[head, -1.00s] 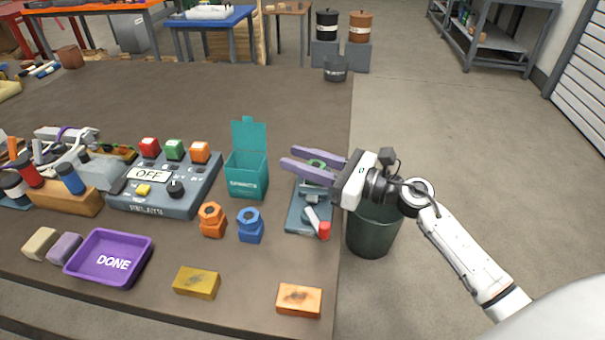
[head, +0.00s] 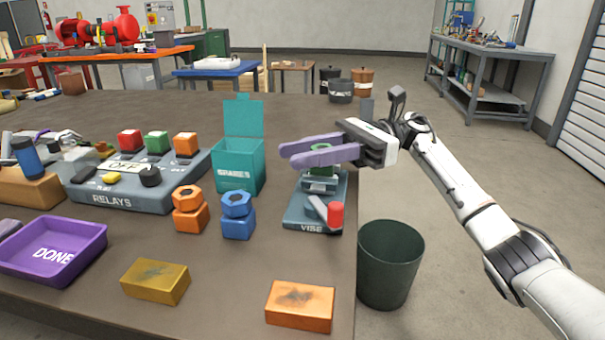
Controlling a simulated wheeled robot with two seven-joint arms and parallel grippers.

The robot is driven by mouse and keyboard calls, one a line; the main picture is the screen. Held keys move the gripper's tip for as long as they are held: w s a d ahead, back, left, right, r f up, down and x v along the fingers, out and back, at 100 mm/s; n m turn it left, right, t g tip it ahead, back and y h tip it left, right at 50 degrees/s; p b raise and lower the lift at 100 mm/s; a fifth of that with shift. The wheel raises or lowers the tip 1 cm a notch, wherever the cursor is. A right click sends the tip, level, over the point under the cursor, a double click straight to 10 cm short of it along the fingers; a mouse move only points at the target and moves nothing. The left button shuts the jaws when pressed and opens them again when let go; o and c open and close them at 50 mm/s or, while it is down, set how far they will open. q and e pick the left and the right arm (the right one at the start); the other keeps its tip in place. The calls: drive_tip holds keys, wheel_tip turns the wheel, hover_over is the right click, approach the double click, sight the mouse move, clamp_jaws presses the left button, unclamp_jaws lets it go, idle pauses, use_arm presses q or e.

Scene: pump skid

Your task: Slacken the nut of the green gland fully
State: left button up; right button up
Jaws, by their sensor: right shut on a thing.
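The green gland (head: 322,172) stands in the grey-blue vise (head: 301,220) near the table's right edge. Only parts of it show below and between the purple fingers. My right gripper (head: 305,154) reaches in from the right, level over the vise, and is shut on the green gland at its upper part, where the nut sits. The fingers hide most of the nut, so its height on the gland cannot be seen. The vise has a lever with a red knob at its front. My left gripper is not in view.
An orange gland (head: 190,219) and a blue gland (head: 238,222) stand left of the vise. Behind them are a teal SPARES box (head: 236,170) and a RELAYS panel (head: 105,200). A purple DONE tray (head: 80,262) and two blocks lie in front. A dark bin (head: 390,265) stands off the table's right edge.

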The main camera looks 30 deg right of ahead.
drive_tip(key=n+g+b, duration=0.1)
drive_tip(key=g, duration=0.1)
drive_tip(key=n+g+b, duration=0.1)
drive_tip(key=shift+s+f+g, duration=0.1)
drive_tip(key=shift+s+g, duration=0.2)
drive_tip(key=shift+g, duration=0.1)
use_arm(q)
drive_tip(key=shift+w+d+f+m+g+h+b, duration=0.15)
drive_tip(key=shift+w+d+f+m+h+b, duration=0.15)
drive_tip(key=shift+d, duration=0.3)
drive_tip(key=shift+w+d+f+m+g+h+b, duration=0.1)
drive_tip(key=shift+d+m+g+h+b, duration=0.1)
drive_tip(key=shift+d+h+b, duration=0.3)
use_arm(e)
drive_tip(key=shift+s+n+g+h, duration=0.2)
drive_tip(key=shift+n+g+h, duration=0.1)
drive_tip(key=shift+n+g, duration=0.45)
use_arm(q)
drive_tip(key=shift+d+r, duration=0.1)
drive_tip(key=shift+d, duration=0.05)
use_arm(e)
drive_tip(key=o, duration=1.1)
drive_tip(key=shift+c, duration=0.2)
